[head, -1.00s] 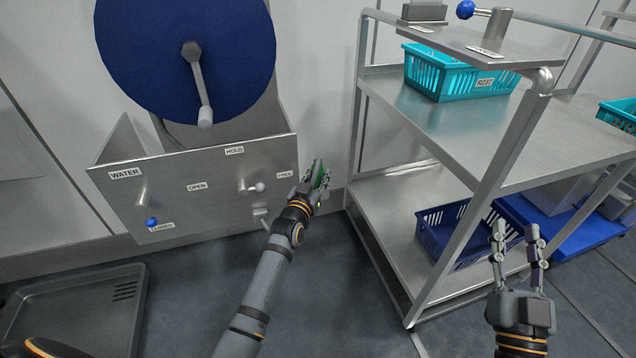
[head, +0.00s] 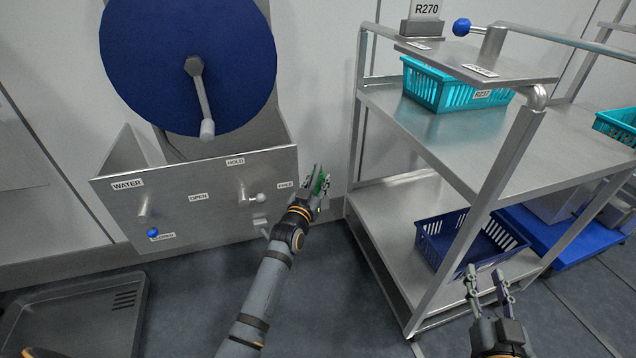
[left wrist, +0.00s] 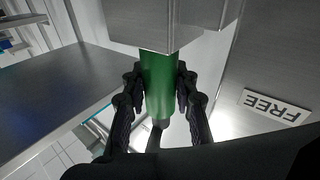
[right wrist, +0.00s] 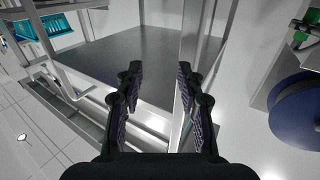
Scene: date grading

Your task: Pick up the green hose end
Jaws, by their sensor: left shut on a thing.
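The green hose end (left wrist: 158,85) is a smooth green cylinder seen in the left wrist view, with its top against a grey metal block (left wrist: 160,25). My left gripper (left wrist: 160,95) is shut on it, one finger on each side. In the head view the green (head: 322,184) shows between the left gripper's fingers (head: 317,185), beside the steel panel's right edge near the FREE label (head: 285,185). My right gripper (head: 487,283) is open and empty in front of the cart; its fingers (right wrist: 160,85) stand apart in the right wrist view.
A blue reel (head: 150,60) with a crank hangs above the steel panel (head: 110,205), which carries levers. A steel cart (head: 385,270) with a teal basket (head: 480,97) and a navy basket (head: 432,250) stands right. A grey tray (head: 75,285) lies on the floor at left.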

